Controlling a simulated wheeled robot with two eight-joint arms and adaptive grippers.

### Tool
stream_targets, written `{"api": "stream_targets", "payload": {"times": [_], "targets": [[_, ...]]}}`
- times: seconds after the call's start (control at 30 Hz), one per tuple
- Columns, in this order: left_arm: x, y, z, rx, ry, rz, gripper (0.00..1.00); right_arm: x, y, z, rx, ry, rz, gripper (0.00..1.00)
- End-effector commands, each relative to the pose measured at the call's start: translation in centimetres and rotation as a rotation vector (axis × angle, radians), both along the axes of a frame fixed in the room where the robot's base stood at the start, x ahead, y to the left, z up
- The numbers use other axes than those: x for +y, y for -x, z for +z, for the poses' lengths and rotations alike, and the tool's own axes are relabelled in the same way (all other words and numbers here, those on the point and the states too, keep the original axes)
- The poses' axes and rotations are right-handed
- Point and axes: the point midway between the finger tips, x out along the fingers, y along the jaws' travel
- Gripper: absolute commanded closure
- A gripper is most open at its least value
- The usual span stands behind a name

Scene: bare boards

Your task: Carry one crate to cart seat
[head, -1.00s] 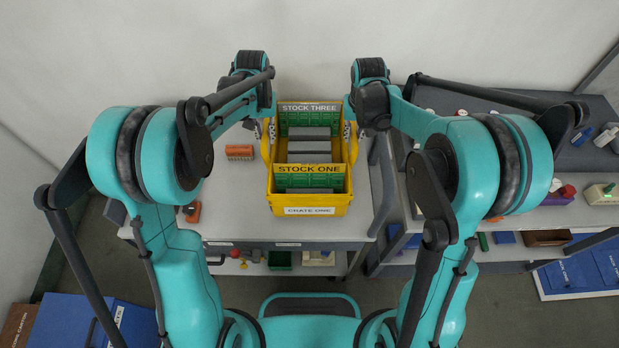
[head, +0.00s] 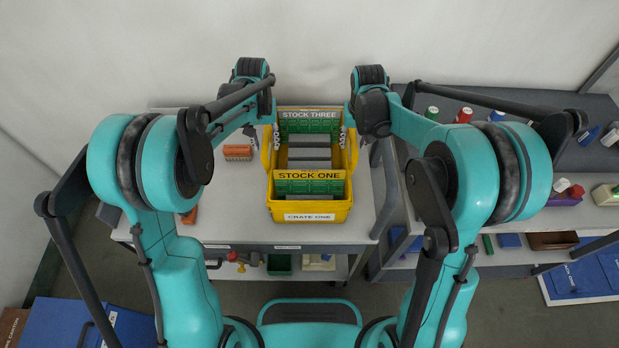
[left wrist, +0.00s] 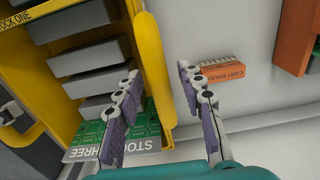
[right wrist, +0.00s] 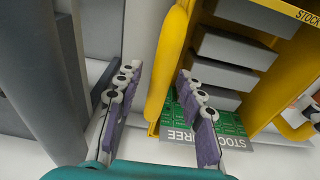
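The yellow crate (head: 310,207), labelled CRATE ONE, stands on the grey cart top in front of me. It holds green stock cards marked STOCK ONE (head: 310,185) and STOCK THREE (head: 309,126), with several grey blocks (head: 309,153) between them. My left gripper (left wrist: 157,80) is open, its fingers on either side of the crate's yellow left rim (left wrist: 154,65). My right gripper (right wrist: 160,80) is open, its fingers on either side of the crate's right rim (right wrist: 168,62). Small gaps show beside both rims; contact is unclear. The cart seat cannot be made out.
An orange cart brush (head: 238,152) lies left of the crate. The grey cart top (head: 230,228) is clear in front. A grey shelf unit (head: 470,215) with bottles and small parts stands close on the right. Blue boxes (head: 80,325) stand on the floor at lower left.

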Motion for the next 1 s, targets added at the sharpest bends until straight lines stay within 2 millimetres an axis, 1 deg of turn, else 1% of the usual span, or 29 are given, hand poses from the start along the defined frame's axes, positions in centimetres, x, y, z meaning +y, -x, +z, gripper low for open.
{"api": "stream_targets", "payload": {"times": [0.13, 0.23, 0.37, 0.5, 0.6, 0.7, 0.87, 0.97, 1.0], "targets": [[0.0, 0.0, 0.4, 0.0, 0.0, 0.0, 0.62, 0.0, 0.0, 0.0, 0.0, 0.0, 0.0, 0.62], [0.0, 0.0, 1.6, 0.0, 0.0, 0.0, 0.62, 0.0, 0.0, 0.0, 0.0, 0.0, 0.0, 0.62], [0.0, 0.0, 4.2, 0.0, 0.0, 0.0, 0.62, 0.0, 0.0, 0.0, 0.0, 0.0, 0.0, 0.62], [0.0, 0.0, 7.3, 0.0, 0.0, 0.0, 0.62, 0.0, 0.0, 0.0, 0.0, 0.0, 0.0, 0.62], [0.0, 0.0, 9.3, 0.0, 0.0, 0.0, 0.62, 0.0, 0.0, 0.0, 0.0, 0.0, 0.0, 0.62], [0.0, 0.0, 10.7, 0.0, 0.0, 0.0, 0.62, 0.0, 0.0, 0.0, 0.0, 0.0, 0.0, 0.62], [0.0, 0.0, 11.9, 0.0, 0.0, 0.0, 0.62, 0.0, 0.0, 0.2, 0.0, 0.0, 0.0, 0.62], [0.0, 0.0, 12.0, 0.0, 0.0, 0.0, 0.62, 0.0, 0.1, 1.1, 0.0, 0.0, 0.0, 0.62], [0.0, 0.0, 12.0, 0.0, 0.0, 0.0, 0.62, 0.0, 0.2, 1.7, 0.0, 0.0, 0.0, 0.62]]}}
